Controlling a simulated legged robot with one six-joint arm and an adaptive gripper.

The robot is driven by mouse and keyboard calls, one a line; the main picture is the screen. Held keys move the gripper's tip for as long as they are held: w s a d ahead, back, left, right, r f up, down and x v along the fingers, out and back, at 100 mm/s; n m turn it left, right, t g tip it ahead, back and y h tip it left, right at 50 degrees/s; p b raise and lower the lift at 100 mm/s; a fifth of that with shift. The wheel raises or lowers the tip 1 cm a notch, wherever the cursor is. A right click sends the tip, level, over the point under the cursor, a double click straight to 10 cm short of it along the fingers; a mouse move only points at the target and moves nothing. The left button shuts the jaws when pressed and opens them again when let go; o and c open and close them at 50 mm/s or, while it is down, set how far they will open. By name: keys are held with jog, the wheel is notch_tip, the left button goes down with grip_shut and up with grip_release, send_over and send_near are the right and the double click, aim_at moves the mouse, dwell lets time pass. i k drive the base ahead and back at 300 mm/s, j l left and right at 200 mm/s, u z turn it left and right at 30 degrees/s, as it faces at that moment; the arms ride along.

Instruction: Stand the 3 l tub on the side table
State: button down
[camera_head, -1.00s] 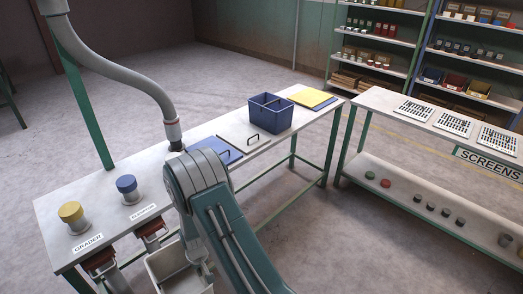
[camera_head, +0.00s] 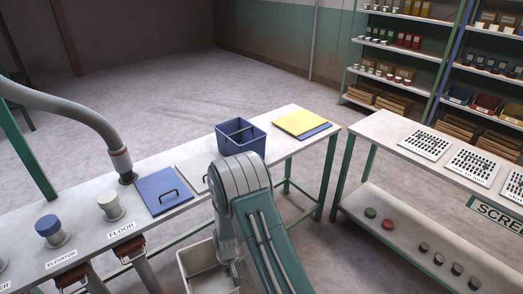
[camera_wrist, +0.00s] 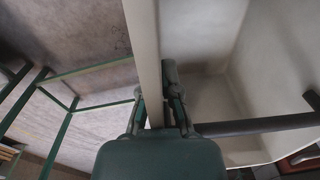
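A cream open tub (camera_head: 186,274) hangs at the front of the hopper bench, in the lower middle of the head view, partly hidden behind my arm. In the wrist view its wall (camera_wrist: 147,45) runs between the two fingers of my gripper (camera_wrist: 155,95), which press on both sides of it. The part of its inside that shows (camera_wrist: 208,105) is pale and looks bare. My gripper is hidden in the head view. No table is marked as the side table; I cannot tell which one it is.
The hopper bench (camera_head: 95,180) bears blue and yellow lids, a blue bin (camera_head: 240,140) and knobs labelled ELEVATOR and FLOOR, with spouts (camera_head: 130,250) below. On the right, a SCREENS bench (camera_head: 385,125) holds screens and small pots below. Shelves stand behind. Floor between benches is clear.

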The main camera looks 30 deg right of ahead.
aim_at(270, 142)
jog(key=i+l, duration=0.1)
jog(key=l, duration=0.8)
jog(key=i+l, duration=0.1)
jog(key=l, duration=0.8)
